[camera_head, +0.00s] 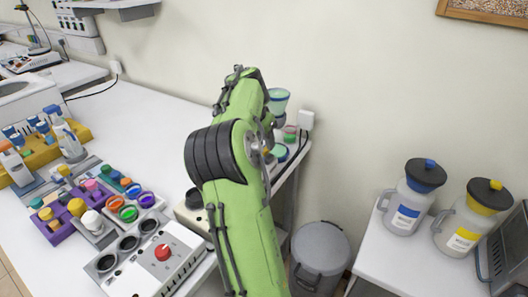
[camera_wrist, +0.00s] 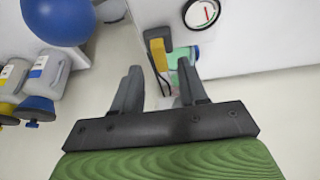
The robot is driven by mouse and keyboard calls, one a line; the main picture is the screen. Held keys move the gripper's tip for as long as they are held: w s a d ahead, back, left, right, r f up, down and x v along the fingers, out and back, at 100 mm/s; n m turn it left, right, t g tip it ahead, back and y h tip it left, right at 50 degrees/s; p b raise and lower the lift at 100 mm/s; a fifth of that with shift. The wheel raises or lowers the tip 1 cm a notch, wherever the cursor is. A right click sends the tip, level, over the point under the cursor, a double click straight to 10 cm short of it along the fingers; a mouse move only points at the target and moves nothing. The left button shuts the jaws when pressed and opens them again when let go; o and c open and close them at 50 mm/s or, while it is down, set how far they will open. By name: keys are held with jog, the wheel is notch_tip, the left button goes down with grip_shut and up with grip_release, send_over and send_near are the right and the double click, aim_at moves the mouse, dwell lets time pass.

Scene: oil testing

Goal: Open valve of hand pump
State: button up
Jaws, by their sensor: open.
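In the wrist view, my gripper (camera_wrist: 159,65) is open, its two grey fingers apart. A yellow and black lever-like part (camera_wrist: 158,52), which looks like the pump's valve handle, shows beyond and between the fingertips. I cannot tell whether the fingers touch it. A round gauge (camera_wrist: 203,13) with a red needle is above and to its right. In the head view, my green arm reaches to the table's far right end and hides my gripper and most of the pump. A clear cup with a blue-green band (camera_head: 278,100) shows just right of the arm.
Bottles, colored cups and a device with a red knob (camera_head: 162,252) crowd the white table's left and front. A grey bin (camera_head: 320,255) stands on the floor. Two jugs (camera_head: 408,196) (camera_head: 470,218) stand on the right table. A wall socket (camera_head: 306,120) is behind the pump area.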

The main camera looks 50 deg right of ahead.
jog(key=x, duration=0.3)
jog(key=shift+b, duration=0.35)
jog(key=shift+c, duration=0.4)
grip_shut()
